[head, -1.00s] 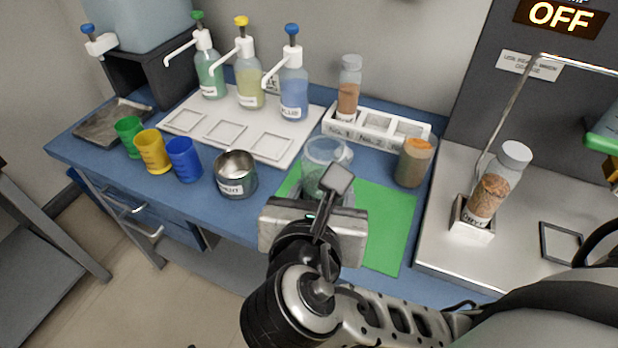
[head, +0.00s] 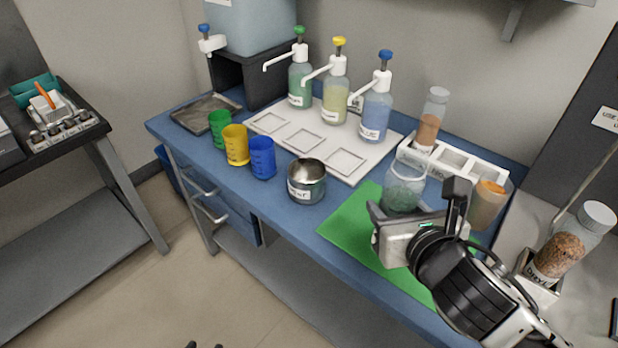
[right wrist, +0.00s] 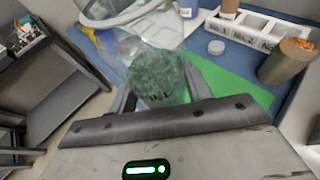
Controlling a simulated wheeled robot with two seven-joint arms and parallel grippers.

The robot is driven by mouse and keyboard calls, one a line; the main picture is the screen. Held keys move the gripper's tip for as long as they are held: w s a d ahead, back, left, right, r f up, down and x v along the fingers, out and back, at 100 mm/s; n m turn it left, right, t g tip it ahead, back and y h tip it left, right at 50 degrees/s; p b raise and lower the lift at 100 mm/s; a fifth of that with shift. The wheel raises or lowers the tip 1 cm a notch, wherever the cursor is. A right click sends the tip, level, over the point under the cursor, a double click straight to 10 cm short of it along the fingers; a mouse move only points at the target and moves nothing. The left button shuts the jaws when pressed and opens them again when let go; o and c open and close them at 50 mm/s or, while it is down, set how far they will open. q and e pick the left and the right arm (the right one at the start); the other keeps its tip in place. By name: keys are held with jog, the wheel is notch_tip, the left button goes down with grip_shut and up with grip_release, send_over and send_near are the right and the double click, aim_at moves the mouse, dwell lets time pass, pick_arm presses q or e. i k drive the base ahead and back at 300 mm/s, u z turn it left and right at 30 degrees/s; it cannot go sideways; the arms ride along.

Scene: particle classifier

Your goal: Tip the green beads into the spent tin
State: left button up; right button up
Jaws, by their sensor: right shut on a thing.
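A clear glass beaker (head: 404,184) with green beads (right wrist: 155,78) low inside stands at the back of the green mat (head: 352,222). My right gripper (head: 408,212) is shut on it, with a finger on each side in the right wrist view. The beaker looks about upright; whether its base touches the mat is hidden by the gripper. The spent tin (head: 306,182), a round open metal tin with a white label, stands on the blue bench left of the mat. My left gripper does not show clearly.
Green (head: 220,128), yellow (head: 236,144) and blue (head: 262,157) cups stand left of the tin. A white tray (head: 345,162) with pump bottles lies behind it. A white rack (head: 454,156) and an orange-topped jar (head: 487,204) stand close behind and right of the beaker.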

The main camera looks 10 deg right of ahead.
aim_at(306, 175)
jog(key=k, duration=0.4)
jog(key=u, duration=1.7)
jog(key=i, duration=0.95)
jog(key=z, duration=2.25)
jog(key=i, duration=0.5)
jog(key=u, duration=0.05)
